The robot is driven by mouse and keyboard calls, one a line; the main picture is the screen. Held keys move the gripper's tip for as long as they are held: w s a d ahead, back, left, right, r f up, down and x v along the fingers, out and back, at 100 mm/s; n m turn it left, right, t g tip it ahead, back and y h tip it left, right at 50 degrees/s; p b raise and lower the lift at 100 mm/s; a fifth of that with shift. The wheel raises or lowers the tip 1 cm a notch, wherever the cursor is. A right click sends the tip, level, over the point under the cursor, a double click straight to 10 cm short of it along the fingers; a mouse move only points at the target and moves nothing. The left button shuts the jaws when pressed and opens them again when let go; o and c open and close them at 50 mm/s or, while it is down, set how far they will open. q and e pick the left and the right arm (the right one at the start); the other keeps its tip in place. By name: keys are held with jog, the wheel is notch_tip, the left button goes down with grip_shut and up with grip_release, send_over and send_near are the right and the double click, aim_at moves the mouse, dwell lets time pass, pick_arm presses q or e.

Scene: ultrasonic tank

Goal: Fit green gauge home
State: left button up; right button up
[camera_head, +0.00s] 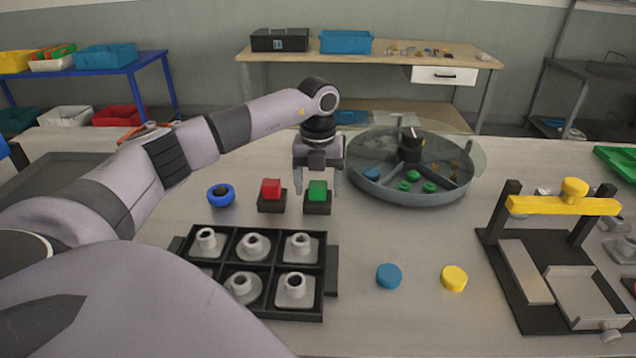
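Several green round pieces (414,175) lie in one section of the round, divided tank (376,189); I cannot tell which, if any, is the gauge. A green block (318,188) sits on a small black base in front of the tank. My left gripper (318,187) points down at the green block. Its fingers are spread apart, with nothing seen held between them; I cannot tell if they touch the block. My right gripper is not in view.
A red block (271,186) on a black base and a blue ring (221,195) stand left of the gripper. A black tray (318,311) holds several grey fittings. Blue (389,276) and yellow (454,279) discs lie on clear table. A yellow-barred fixture (560,205) stands right.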

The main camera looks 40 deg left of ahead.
pick_arm(q)
notch_tip(320, 180, up, 7)
jog(key=shift+r+b, duration=0.1)
jog(key=shift+b, duration=0.25)
dwell(0.7)
